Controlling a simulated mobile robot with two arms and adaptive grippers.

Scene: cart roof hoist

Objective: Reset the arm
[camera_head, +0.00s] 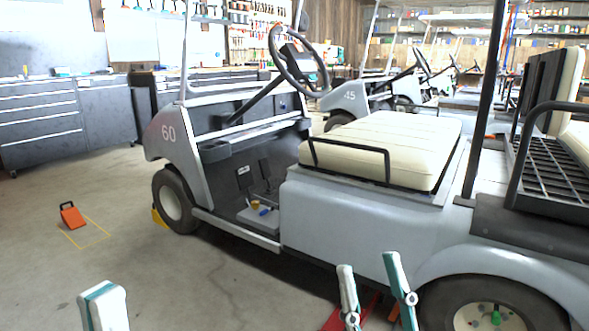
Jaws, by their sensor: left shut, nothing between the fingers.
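My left gripper (103,292) shows at the bottom left, white with teal edges. Its fingers are together and nothing is seen in them. My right gripper (374,268) is at the bottom right of centre, its two fingers spread apart with nothing between them. It appears in front of the cart's lower side, left of the rear wheel (493,316). The rest of both grippers is cut off by the lower edge. The grey golf cart (345,218), numbered 60, fills the middle and right.
A yellow chock (159,218) is at the front wheel (177,201). Something red (336,320) lies low beside my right gripper. Grey drawer cabinets (42,122) line the back left. The left floor is mostly clear.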

